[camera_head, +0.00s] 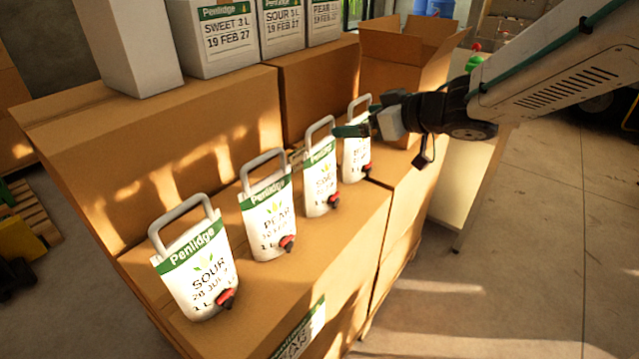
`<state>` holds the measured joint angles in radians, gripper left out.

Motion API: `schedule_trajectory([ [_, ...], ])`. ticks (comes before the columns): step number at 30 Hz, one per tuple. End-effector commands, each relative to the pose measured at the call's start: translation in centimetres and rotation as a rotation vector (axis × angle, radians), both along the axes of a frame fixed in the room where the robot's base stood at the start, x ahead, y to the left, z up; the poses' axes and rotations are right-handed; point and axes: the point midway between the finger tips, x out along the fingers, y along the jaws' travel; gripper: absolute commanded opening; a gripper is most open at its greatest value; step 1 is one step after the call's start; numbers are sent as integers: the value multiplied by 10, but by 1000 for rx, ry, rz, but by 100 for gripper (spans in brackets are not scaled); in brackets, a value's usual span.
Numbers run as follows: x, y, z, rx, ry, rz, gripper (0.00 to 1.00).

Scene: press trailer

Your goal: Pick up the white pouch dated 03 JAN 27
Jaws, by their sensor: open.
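Several white pouches with green Penlidge bands, grey handles and red taps stand upright in a row on a cardboard box. The nearest pouch (200,268) reads SOUR, with a date that looks like 28 JUL. The second pouch (268,215) reads PEAR, its date too small to read. The third pouch (320,178) seems to read SOUR, its date also unreadable. The farthest pouch (355,160) is partly covered at its top right, and its date is unclear. I cannot tell which is dated 03 JAN 27. My gripper (352,131) is open, at the farthest pouch's upper part; contact is unclear.
Taller cardboard boxes (180,140) rise behind the row. White cartons (215,40) dated 19 FEB 27 stand on them. An open cardboard box (400,65) is behind my gripper. A pale table (465,185) stands to the right, with clear concrete floor (535,260) beyond.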

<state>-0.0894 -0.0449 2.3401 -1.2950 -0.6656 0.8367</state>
Motion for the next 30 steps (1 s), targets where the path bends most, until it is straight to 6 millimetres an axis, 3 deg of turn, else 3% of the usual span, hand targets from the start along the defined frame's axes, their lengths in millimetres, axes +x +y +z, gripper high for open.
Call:
schedule_trajectory([
  [6, -6, 29, -12, 50, 40, 128, 100],
  [19, 25, 74, -29, 50, 39, 128, 100],
  [30, 33, 83, -34, 49, 37, 123, 100],
])
